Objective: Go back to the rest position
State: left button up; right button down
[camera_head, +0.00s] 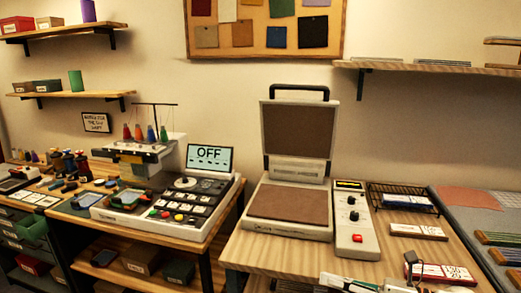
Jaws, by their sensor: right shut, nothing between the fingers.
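My right gripper (411,262) shows only as a small dark shape low in the right half of the view, in front of a red and white labelled block (446,273). Its fingers are together and nothing shows between them. Whether it touches the block is hard to tell. My left gripper is not in view.
A heat press (291,205) stands open on the wooden table, its control box (355,220) at its right. A wire rack (403,198) and a labelled block (418,231) lie farther right. An embroidery machine (165,205) with an OFF screen (210,157) stands left.

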jog(key=s+d+f+m+t+h, duration=0.2)
jog(key=f+m+t+h, duration=0.35)
jog(key=m, duration=0.75)
jog(key=s+d+f+m+t+h, duration=0.1)
jog(key=d+f+m+t+h, duration=0.1)
jog(key=f+m, duration=0.85)
jog(key=s+f+m+g+h, duration=0.4)
jog(key=s+f+m+g, duration=0.1)
jog(key=s+f+m, duration=0.8)
notch_tip(320, 180, down, 3)
jog(key=shift+s+r, duration=0.1)
jog(key=shift+s, duration=0.65)
